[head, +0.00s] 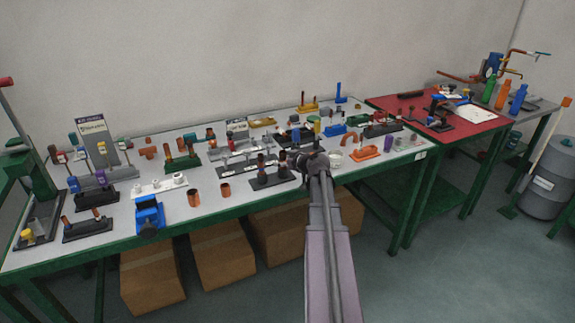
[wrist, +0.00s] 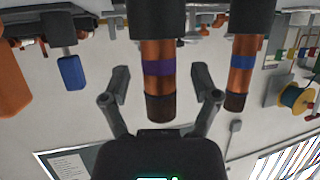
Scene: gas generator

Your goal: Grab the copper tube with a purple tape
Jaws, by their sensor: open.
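The copper tube with a purple tape (wrist: 159,85) shows large in the wrist view, its dark end pointing down the picture and its other end in a black holder (wrist: 160,18). My gripper (wrist: 161,92) is open, with one finger on each side of this tube; gaps show on both sides. A second copper tube with a blue tape (wrist: 243,72) is just right of the right finger. In the head view my gripper (head: 308,162) is beside the black stand (head: 272,180) with two upright tubes; their tapes are too small to tell apart.
The grey table (head: 235,198) is crowded with stands and fittings. A white cup (head: 336,160) and an orange stand (head: 372,153) are right of my gripper. Two short copper pieces (head: 194,198) and a blue vise (head: 149,214) are to the left. A blue part (wrist: 71,72) hangs at left in the wrist view.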

